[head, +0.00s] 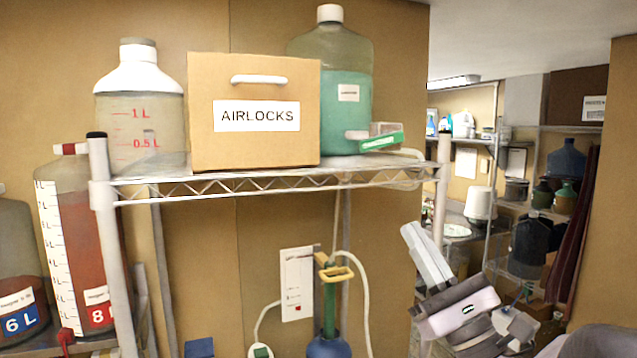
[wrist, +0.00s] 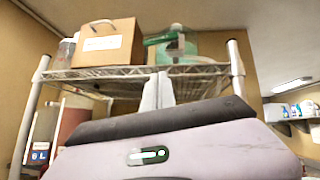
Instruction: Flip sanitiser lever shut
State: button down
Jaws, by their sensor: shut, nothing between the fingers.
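The clear jug of green liquid (head: 345,95), with a white cap and a small label, stands on the wire shelf beside the airlocks box. At its lower right a white fitting carries a green lever-like piece (head: 382,142) that points right; I cannot tell whether it is open or shut. In the wrist view the jug (wrist: 177,48) and the green piece (wrist: 158,38) show above the shelf edge. My gripper (head: 412,230) is shut and empty, below and to the right of the jug, apart from it. Its fingers also show in the wrist view (wrist: 158,78), pointing up towards the shelf.
The wire shelf (head: 270,184) has posts at both ends; its right post (head: 440,195) stands near my gripper. The airlocks box (head: 203,145) and a white-topped jug (head: 138,75) share the shelf. Red-filled containers (head: 85,230) stand lower left. A wall socket (head: 297,283) is below.

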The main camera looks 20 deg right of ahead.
aim_at(379, 141)
jog(key=p+x, duration=0.2)
jog(key=x, duration=0.2)
jog(key=s+r+p+x, duration=0.1)
jog(key=p+x, duration=0.1)
jog(key=x, duration=0.2)
jog(key=s+p+x, duration=0.1)
jog(key=p+x, duration=0.1)
jog(key=x, duration=0.2)
jog(key=shift+a+r+p, duration=0.2)
jog(key=shift+r+p, duration=0.2)
jog(key=shift+r, duration=0.05)
